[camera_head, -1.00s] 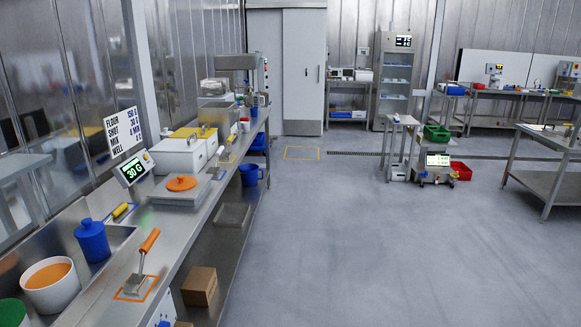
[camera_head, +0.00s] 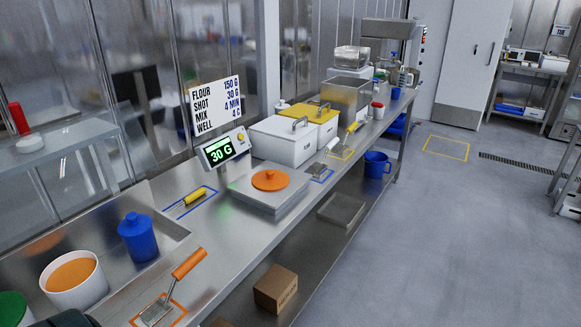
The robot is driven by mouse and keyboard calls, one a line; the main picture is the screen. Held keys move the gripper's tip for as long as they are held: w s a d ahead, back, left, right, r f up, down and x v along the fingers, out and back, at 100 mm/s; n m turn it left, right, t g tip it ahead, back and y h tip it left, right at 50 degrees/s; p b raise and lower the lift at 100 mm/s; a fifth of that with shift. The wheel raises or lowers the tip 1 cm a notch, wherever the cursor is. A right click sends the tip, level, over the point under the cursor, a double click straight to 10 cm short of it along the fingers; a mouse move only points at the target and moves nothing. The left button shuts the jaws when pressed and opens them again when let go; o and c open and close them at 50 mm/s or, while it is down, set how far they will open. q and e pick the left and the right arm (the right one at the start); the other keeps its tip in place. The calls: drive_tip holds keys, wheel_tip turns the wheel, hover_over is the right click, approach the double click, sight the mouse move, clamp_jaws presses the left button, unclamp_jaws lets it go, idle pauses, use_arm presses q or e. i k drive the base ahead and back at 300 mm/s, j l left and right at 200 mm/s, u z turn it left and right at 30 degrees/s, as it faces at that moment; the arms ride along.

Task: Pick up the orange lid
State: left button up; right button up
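The orange lid (camera_head: 270,180) is a round, flat disc with a small knob on top. It rests on the flat metal scale platform (camera_head: 285,198) on the long steel counter, beside the display that reads 30 G (camera_head: 222,150). Nothing covers it. Neither of my grippers can be made out in the head view. A dark rounded shape at the bottom left edge may be part of my arm, but I cannot tell.
An orange-handled scraper (camera_head: 180,275) lies in front, near a white tub of orange contents (camera_head: 75,280) and a blue lidded jar (camera_head: 138,238). White bins (camera_head: 285,140) stand behind the scale. A yellow-handled tool (camera_head: 195,197) lies left. Open floor (camera_head: 440,240) is at right.

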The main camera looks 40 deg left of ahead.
sight(270, 180)
drive_tip(key=i, duration=3)
drive_tip(key=u, duration=3.65)
